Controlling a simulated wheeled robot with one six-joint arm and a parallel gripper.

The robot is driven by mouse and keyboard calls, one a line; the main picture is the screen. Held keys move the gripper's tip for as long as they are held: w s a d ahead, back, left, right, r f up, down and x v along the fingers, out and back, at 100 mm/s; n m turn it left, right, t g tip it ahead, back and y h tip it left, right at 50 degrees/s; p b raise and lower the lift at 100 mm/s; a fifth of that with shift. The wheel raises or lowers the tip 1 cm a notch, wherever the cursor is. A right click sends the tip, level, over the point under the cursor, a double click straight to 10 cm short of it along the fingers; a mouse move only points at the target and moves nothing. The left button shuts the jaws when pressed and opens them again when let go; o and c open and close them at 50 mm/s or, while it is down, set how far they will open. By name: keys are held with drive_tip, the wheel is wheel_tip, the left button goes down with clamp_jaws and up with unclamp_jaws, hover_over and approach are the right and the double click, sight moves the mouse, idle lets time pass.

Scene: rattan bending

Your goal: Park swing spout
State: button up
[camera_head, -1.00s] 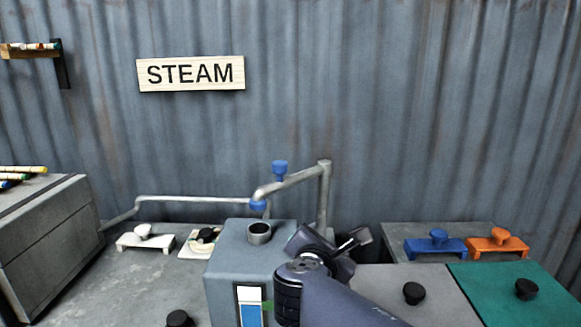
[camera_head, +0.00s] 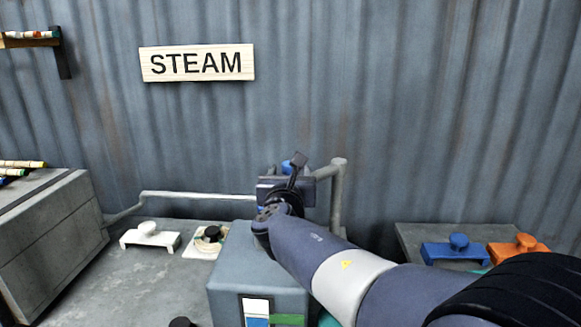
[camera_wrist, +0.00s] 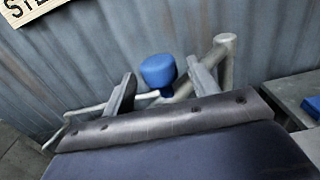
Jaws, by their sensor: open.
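The swing spout is a grey pipe with an upright post (camera_head: 338,195) at the right of the box. My gripper and wrist cover most of its arm and its nozzle in the head view. Its blue knob (camera_head: 289,166) is partly hidden behind my gripper (camera_head: 297,174). In the wrist view the knob (camera_wrist: 157,70) appears between the two spread fingers of my gripper (camera_wrist: 163,88), with the spout post (camera_wrist: 224,60) behind the right finger. My gripper is open and empty. I cannot tell how deep the knob sits between the fingers.
A blue-grey box (camera_head: 232,268) with a level gauge stands below my wrist. A thin pipe (camera_head: 195,196) runs behind it. Blue (camera_head: 455,250) and orange (camera_head: 517,248) handles are right. The STEAM wall (camera_head: 400,120) is close behind.

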drive_tip(key=shift+w, duration=1.15)
drive_tip(key=shift+c, duration=0.5)
clamp_jaws()
